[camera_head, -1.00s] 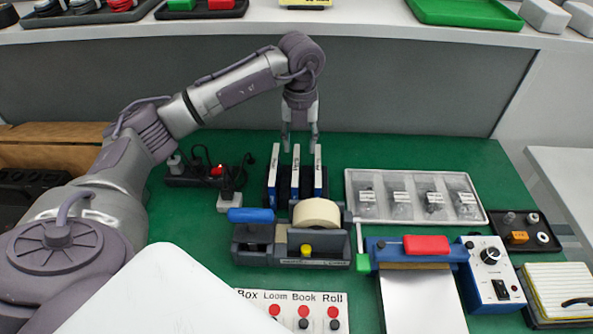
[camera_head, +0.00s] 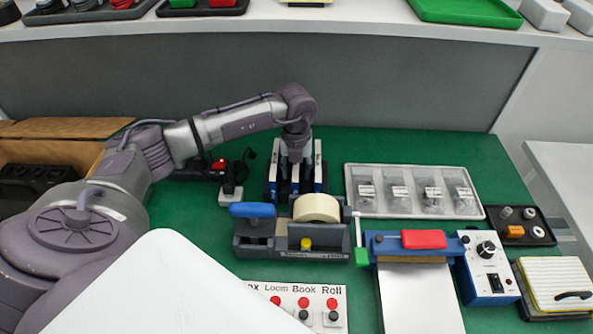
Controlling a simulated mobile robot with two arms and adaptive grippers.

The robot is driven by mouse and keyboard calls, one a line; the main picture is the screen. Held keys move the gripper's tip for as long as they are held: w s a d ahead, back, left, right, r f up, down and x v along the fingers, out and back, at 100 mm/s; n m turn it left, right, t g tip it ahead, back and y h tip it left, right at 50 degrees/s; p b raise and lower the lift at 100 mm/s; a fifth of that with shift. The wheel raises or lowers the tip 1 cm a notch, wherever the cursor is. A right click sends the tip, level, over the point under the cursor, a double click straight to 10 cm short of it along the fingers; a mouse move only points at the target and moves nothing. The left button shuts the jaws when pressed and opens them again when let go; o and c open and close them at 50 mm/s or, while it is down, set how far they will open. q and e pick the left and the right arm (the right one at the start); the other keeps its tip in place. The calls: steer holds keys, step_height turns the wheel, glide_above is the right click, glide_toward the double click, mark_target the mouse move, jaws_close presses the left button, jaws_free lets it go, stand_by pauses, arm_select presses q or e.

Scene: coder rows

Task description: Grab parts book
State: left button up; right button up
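Three thin upright books with white and blue spines stand side by side in a dark rack at the back middle of the green mat: a left book (camera_head: 274,172), a middle book (camera_head: 295,180) and a right book (camera_head: 318,168). My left gripper (camera_head: 296,160) points down from above at the middle book. Its fingertips are down among the books and mostly hidden, so I cannot tell whether they touch or grip it. My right gripper is not in view.
A tape dispenser (camera_head: 291,247) stands just in front of the rack. A clear tray with bagged parts (camera_head: 480,213) lies to its right, and a black power strip with plugs (camera_head: 190,175) to its left. A heat sealer (camera_head: 418,255) is front right. A shelf runs along the back.

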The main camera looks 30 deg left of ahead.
arm_select(q)
steer(key=shift+c, duration=0.2)
jaws_close()
